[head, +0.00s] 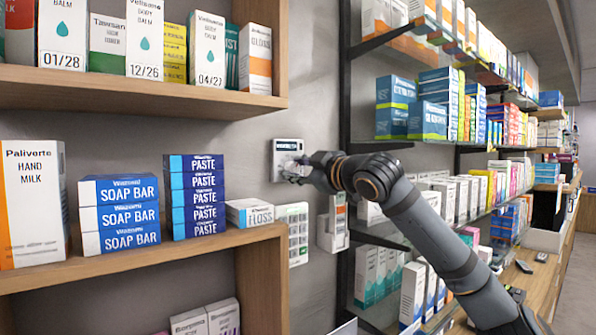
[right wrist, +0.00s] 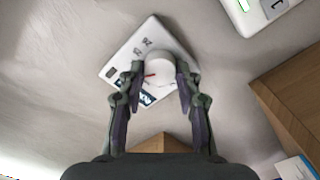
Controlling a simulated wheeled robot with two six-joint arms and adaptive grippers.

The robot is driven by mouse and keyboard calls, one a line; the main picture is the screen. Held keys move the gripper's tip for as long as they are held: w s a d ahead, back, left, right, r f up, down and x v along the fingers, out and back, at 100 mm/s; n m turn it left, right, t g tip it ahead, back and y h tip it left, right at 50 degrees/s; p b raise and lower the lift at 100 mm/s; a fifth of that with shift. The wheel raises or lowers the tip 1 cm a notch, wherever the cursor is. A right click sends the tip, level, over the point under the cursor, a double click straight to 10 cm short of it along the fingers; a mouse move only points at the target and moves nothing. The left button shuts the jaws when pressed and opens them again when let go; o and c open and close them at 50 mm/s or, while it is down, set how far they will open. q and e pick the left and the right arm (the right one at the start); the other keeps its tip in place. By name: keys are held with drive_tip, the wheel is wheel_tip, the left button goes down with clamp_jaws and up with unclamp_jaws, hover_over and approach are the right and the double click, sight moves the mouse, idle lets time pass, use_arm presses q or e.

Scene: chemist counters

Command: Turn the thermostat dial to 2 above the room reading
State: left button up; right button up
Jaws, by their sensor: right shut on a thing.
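The thermostat is a white square plate (head: 288,147) on the grey wall between the wooden shelves and the glass shelving. In the right wrist view the plate (right wrist: 117,64) appears tilted, with a round white dial (right wrist: 159,70), a red mark on the dial, small numbers around it and a dark display. The dial is hidden by the gripper in the head view. My left gripper is not in view.
A white panel with buttons (head: 292,234) and a white wall box (head: 333,226) are mounted below the thermostat. The wooden shelf (head: 140,262) with boxes ends close on the left. Glass shelves (head: 405,145) of boxes stand on the right, behind my right arm.

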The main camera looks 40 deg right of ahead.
drive_tip(key=m, duration=0.3)
drive_tip(key=shift+f+m, duration=0.15)
drive_tip(key=shift+m, duration=0.15)
drive_tip(key=m+b, duration=0.1)
drive_tip(key=m, duration=0.2)
drive_tip(key=shift+m, duration=0.3)
drive_tip(key=m, duration=0.4)
drive_tip(key=shift+b, duration=0.35)
drive_tip(key=shift+d+m+b, duration=0.1)
drive_tip(key=shift+m+b, duration=0.3)
drive_tip(key=shift+m, duration=1.5)
drive_tip(key=o, duration=1.2)
drive_tip(key=shift+c, duration=0.2)
